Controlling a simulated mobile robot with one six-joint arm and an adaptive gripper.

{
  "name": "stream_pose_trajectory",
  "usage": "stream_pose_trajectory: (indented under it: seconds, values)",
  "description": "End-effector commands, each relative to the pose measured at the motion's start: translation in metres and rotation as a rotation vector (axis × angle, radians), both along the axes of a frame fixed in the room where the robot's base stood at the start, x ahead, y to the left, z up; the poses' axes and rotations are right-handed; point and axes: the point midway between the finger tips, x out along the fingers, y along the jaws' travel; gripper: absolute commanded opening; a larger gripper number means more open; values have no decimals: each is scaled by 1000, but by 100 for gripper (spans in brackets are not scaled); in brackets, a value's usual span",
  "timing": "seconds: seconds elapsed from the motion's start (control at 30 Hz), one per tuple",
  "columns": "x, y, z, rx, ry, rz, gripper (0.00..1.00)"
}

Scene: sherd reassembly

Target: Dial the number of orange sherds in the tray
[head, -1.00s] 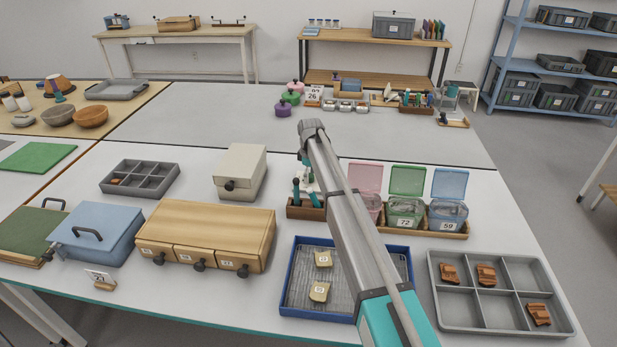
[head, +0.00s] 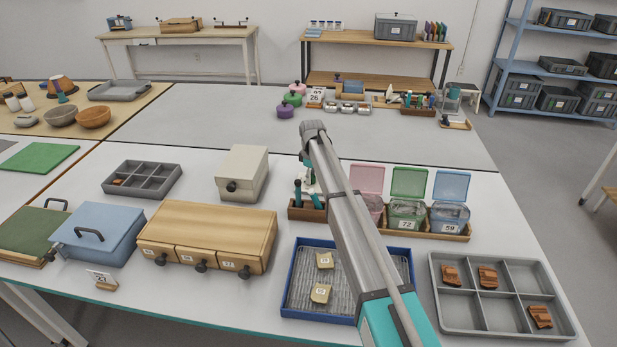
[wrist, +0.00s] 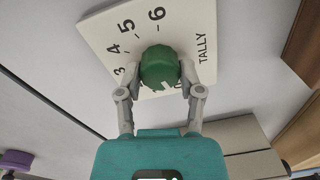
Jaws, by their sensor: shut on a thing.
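In the wrist view my gripper (wrist: 163,76) is shut on a round green knob (wrist: 160,66). The knob sits on a white dial plate (wrist: 115,30) marked TALLY, with 3, 4, 5 and 6 readable. Lower numbers are covered, and I cannot tell which number the knob points to. In the head view my arm hides most of the dial. A grey compartment tray (head: 437,290) at front right holds three orange-brown sherds: one (head: 450,275) back left, one (head: 488,276) back middle, one (head: 540,316) front right.
A blue-rimmed tray (head: 287,285) holds two beige labelled sherds (head: 324,260). A smaller grey tray (head: 150,193) at left holds a small orange piece (head: 118,182). A wooden drawer box (head: 215,225), blue case (head: 100,235) and lidded bins (head: 408,212) stand nearby.

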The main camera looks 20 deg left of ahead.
Motion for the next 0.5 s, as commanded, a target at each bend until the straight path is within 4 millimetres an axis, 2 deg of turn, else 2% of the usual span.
stream_pose_trajectory:
  seconds: [0.27,0.5]
  values:
    - [-3,-4,0,-6,7,-139,1]
    - [-4,-5,0,-8,6,-338,1]
